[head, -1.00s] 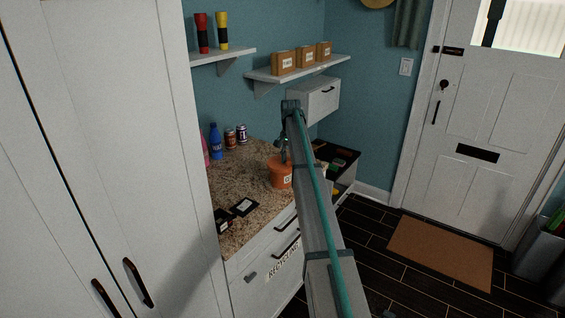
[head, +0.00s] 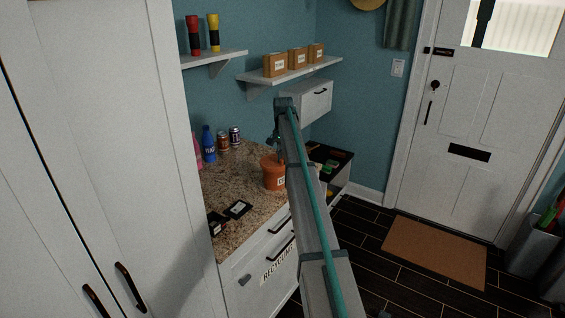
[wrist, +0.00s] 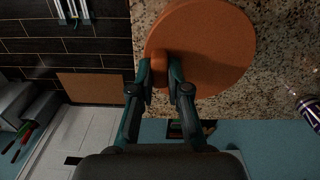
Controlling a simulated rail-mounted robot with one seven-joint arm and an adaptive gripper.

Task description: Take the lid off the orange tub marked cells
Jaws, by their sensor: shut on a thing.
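The orange tub (head: 272,178) stands on the speckled counter, partly hidden behind my arm in the head view. Its label shows only in part and is too small to read. In the wrist view the round orange lid (wrist: 215,42) fills the upper middle. My gripper (wrist: 160,76) is shut on the lid's orange knob (wrist: 160,60), one finger on each side. In the head view my gripper (head: 277,143) is just above the tub. I cannot tell whether the lid rests on the rim or is slightly raised.
The granite counter (head: 226,185) holds a blue bottle (head: 209,145), two cans (head: 229,138) and a dark card (head: 238,210). A shelf with brown boxes (head: 298,59) hangs above. A tall white cabinet (head: 90,150) stands left. An open dark bin or drawer (head: 330,157) lies beyond the tub.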

